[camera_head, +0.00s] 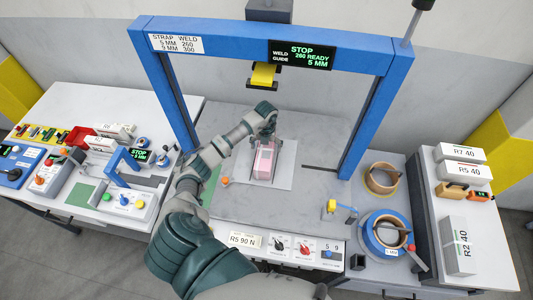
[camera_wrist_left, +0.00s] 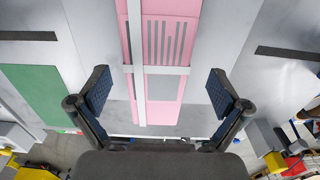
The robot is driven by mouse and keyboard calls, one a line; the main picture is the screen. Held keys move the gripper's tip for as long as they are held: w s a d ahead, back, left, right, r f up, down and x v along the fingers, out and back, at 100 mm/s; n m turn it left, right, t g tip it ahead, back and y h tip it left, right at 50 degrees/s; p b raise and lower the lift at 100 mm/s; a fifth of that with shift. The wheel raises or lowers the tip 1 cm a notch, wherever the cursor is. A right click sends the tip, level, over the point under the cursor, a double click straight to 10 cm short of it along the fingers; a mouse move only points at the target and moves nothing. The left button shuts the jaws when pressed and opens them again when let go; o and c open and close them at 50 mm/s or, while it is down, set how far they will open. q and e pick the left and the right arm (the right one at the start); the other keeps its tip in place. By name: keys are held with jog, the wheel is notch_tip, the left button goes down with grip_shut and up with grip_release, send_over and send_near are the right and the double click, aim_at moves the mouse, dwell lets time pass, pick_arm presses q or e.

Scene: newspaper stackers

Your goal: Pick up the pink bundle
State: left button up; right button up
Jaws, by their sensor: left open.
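The pink bundle (camera_head: 265,160) lies on a pale plate (camera_head: 285,177) in the middle of the grey machine table, under the blue arch. In the left wrist view the bundle (camera_wrist_left: 165,45) is pink with dark grey stripes, and pale straps cross over it. My left gripper (camera_head: 266,132) is above the far end of the bundle. In the left wrist view its two fingers (camera_wrist_left: 158,90) are spread wide, one on each side of the bundle, with nothing between them gripped. My right gripper is not in view.
The blue arch (camera_head: 161,89) stands around the work area, with a yellow weld guide (camera_head: 263,76) hanging from its top. Strap coils (camera_head: 381,178) lie at the right. A side table (camera_head: 66,103) at the left holds several tools. Bare table lies right of the bundle.

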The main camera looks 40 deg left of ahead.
aim_at(265, 148)
pick_arm(q)
jog(key=shift+a+f, duration=0.15)
jog(key=shift+f, duration=0.45)
jog(key=shift+a+f, duration=0.15)
jog(key=shift+f, duration=0.45)
jog(key=shift+a+f, duration=0.15)
jog(key=shift+f, duration=0.1)
jog(key=shift+r, duration=0.1)
jog(key=c, duration=0.4)
jog(key=shift+d+r, duration=0.1)
jog(key=shift+d, duration=0.3)
jog(key=c, duration=1.2)
jog(key=shift+w, duration=0.1)
jog(key=c, duration=0.3)
jog(key=shift+a, duration=0.1)
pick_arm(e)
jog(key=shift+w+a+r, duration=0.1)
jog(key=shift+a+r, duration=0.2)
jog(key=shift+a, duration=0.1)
pick_arm(q)
jog(key=shift+a+r, duration=0.1)
jog(key=shift+a, duration=0.05)
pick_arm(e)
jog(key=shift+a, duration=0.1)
